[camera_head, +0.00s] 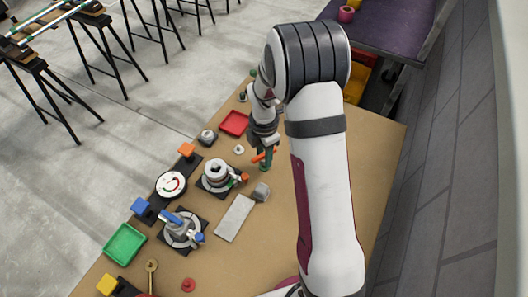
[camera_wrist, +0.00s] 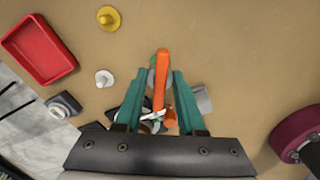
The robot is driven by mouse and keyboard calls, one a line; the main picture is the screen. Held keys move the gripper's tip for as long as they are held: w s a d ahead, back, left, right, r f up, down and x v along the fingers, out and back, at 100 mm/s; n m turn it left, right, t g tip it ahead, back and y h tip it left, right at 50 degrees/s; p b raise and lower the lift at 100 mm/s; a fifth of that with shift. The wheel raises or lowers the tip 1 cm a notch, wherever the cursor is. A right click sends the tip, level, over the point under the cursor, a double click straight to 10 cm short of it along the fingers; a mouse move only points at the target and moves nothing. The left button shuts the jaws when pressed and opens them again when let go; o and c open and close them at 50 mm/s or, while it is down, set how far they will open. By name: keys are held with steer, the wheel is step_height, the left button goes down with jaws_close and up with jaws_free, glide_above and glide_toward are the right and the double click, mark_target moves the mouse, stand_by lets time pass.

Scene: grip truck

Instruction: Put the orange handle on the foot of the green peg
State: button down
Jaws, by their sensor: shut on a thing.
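My gripper (camera_wrist: 163,82) is shut on the orange handle (camera_wrist: 163,62), which lies lengthwise between the teal fingers in the wrist view. A silver metal end shows at the handle's near end. In the head view the orange handle (camera_head: 264,155) sticks out sideways at my gripper (camera_head: 267,160), above the brown table. A round fixture (camera_head: 216,173) on a black base stands left of my gripper, with small orange and green parts on its right side. I cannot tell for sure which part is the green peg or its foot; the fingers and handle hide part of what lies below.
A red tray (camera_head: 234,123) and a grey block (camera_head: 261,192) lie near my gripper. A flat grey plate (camera_head: 235,217), a blue-handled fixture (camera_head: 183,229), a dial (camera_head: 171,185) and a green tray (camera_head: 124,243) are farther along.

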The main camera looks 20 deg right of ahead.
steer(key=shift+f, duration=0.15)
stand_by(0.8)
steer(key=shift+f, duration=0.35)
steer(key=shift+f, duration=0.3)
steer(key=shift+f, duration=0.25)
steer(key=shift+f, duration=0.45)
stand_by(1.1)
steer(key=shift+c, duration=0.5)
jaws_free()
steer(key=shift+r, duration=0.1)
